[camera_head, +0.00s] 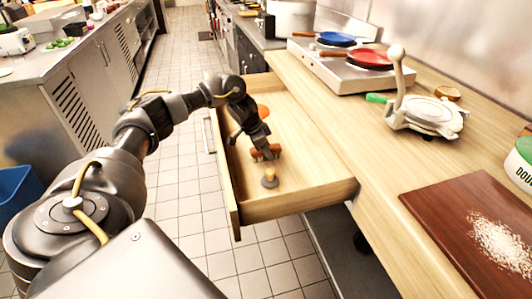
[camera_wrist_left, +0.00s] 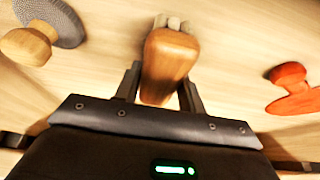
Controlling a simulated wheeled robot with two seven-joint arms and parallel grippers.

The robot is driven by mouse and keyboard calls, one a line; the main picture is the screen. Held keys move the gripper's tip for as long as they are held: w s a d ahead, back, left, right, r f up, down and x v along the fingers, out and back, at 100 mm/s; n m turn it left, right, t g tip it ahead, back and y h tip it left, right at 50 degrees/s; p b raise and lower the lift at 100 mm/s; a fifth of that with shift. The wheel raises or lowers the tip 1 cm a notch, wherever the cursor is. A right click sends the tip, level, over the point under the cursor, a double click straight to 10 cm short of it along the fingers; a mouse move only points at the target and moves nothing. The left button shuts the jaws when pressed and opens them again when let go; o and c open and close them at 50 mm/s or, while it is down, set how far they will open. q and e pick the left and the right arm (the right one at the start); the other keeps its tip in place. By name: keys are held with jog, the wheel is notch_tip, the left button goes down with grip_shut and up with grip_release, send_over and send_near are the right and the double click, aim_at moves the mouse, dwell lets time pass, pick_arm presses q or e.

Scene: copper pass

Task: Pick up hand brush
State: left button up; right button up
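The hand brush (camera_head: 265,152), with a brown wooden handle, lies in the open wooden drawer (camera_head: 303,201). In the left wrist view its rounded handle (camera_wrist_left: 170,62) is large and central, and a small pale grey part shows behind its far end. My left gripper (camera_head: 266,147) reaches down into the drawer at the brush. In the wrist view the two fingers of this gripper (camera_wrist_left: 162,92) stand on either side of the handle. Whether they press on it cannot be made out. My right gripper is not in view.
In the drawer, a knobbed wooden tool with a grey disc (camera_head: 270,178) lies on the near side and an orange-red tool (camera_head: 263,112) on the far side. The counter right of the drawer carries a press (camera_head: 425,113), a stove (camera_head: 350,73) and a cutting board (camera_head: 440,218).

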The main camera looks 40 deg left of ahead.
pick_arm(q)
jog(key=c, duration=0.4)
